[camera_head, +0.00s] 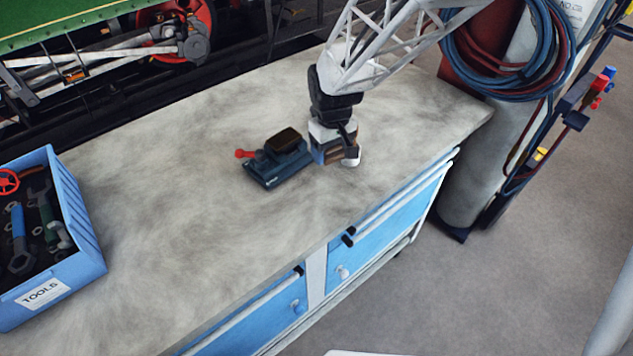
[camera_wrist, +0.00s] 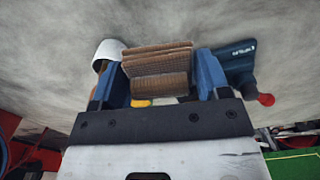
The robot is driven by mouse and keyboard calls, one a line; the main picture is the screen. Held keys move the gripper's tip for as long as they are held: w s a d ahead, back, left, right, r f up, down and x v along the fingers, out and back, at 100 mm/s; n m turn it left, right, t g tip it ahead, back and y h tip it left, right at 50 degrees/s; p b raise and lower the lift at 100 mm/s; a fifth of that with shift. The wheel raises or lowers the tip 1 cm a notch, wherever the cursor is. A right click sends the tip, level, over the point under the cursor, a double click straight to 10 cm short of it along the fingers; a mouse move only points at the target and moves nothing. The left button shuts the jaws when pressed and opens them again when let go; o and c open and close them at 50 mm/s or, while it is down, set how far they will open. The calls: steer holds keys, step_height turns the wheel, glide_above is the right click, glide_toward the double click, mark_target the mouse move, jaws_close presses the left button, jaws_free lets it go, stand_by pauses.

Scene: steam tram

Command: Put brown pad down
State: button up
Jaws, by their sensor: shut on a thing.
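The brown pad (camera_wrist: 158,62), with a ribbed, layered face, is held between the two blue fingers of my gripper (camera_wrist: 160,78) in the wrist view. In the head view my gripper (camera_head: 334,152) points down over the workbench (camera_head: 190,130), right of the dark blue vise (camera_head: 275,170). Only a small brown part of the pad shows there between the fingers. I cannot tell whether the pad touches the bench top. The vise also shows in the wrist view (camera_wrist: 238,62), just right of the fingers.
A white rounded object (camera_head: 353,158) is close beside my gripper, on the bench's front side. The vise has a red-knobbed handle (camera_head: 244,153) and a dark block on top. A blue tool crate (camera_head: 75,225) stands at left. The bench between crate and vise is clear.

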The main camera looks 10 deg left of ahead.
steer(key=s+d+f+n, duration=0.1)
steer(key=s+f, duration=0.1)
steer(key=s, duration=0.6)
steer(key=s+d+f, duration=0.1)
steer(key=s+f, duration=0.2)
steer(key=s, duration=0.4)
steer(key=shift+s+d+n, duration=0.4)
steer(key=shift+w, duration=0.15)
glide_above(316, 186)
steer(key=s, duration=0.2)
steer(key=shift+w+d+f, duration=0.2)
steer(key=shift+d+f, duration=0.1)
steer(key=shift+f, duration=0.4)
steer(key=shift+w, duration=0.1)
steer(key=shift+w+a, duration=0.25)
steer(key=shift+w, duration=0.15)
steer(key=shift+w+a+f, duration=0.1)
steer(key=shift+w+f, duration=0.05)
steer(key=shift+f, duration=0.45)
steer(key=shift+w+f, duration=0.15)
steer(key=shift+f, duration=0.85)
steer(key=shift+f, duration=0.7)
